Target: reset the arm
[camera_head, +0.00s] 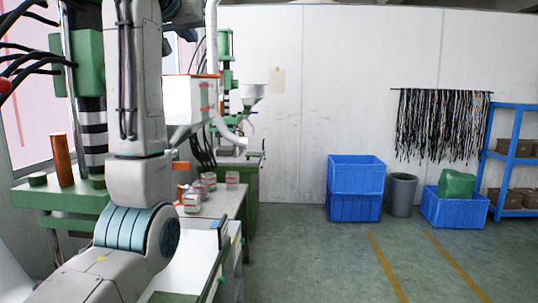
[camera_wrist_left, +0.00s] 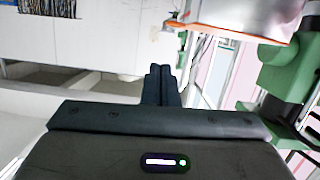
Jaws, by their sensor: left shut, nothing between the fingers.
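My left arm (camera_head: 136,80) rises from the lower left of the head view and runs out past the top edge. Its fingertips cannot be made out there. In the left wrist view my left gripper (camera_wrist_left: 161,84) has its two dark fingers together, with nothing between them. It is up in the air, touching nothing that I can see. My right gripper is in neither view.
Green moulding machines (camera_head: 90,62) stand close on the left, with a white orange-edged box (camera_head: 190,98) behind my arm. Several small grey-and-red parts (camera_head: 232,179) sit on the workbench (camera_head: 222,205). Blue crates (camera_head: 356,188), a grey bin (camera_head: 401,194) and a blue shelf (camera_head: 513,160) stand along the wall. The floor at centre right is clear.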

